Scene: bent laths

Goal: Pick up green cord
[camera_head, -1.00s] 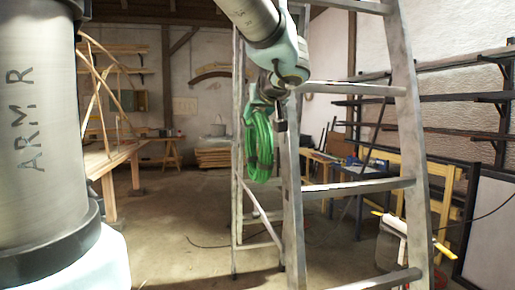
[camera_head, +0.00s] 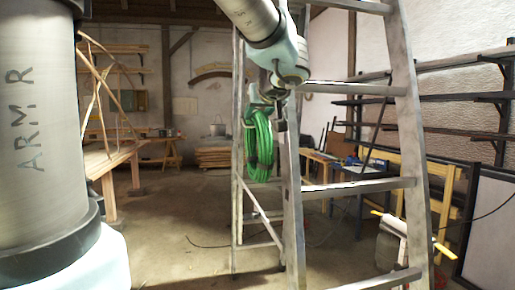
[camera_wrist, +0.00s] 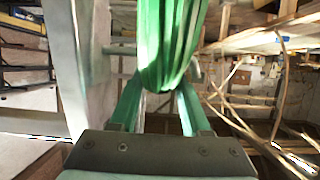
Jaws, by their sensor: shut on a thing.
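The green cord (camera_head: 258,146) is a coiled bundle of bright green loops. It hangs beside the upright of the stepladder (camera_head: 291,190) in the head view. My gripper (camera_head: 266,103) is at the top of the coil, shut on it. In the wrist view the cord (camera_wrist: 168,45) fills the top middle, between the two fingers of my gripper (camera_wrist: 158,95). The exact contact between fingertips and cord is hidden by the loops.
The stepladder's rungs (camera_head: 358,188) stand close on the right of my gripper. A wooden workbench (camera_head: 112,157) is at the left. Racks with dark bars (camera_head: 440,103) line the right wall. The floor (camera_head: 195,215) left of the ladder is mostly clear.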

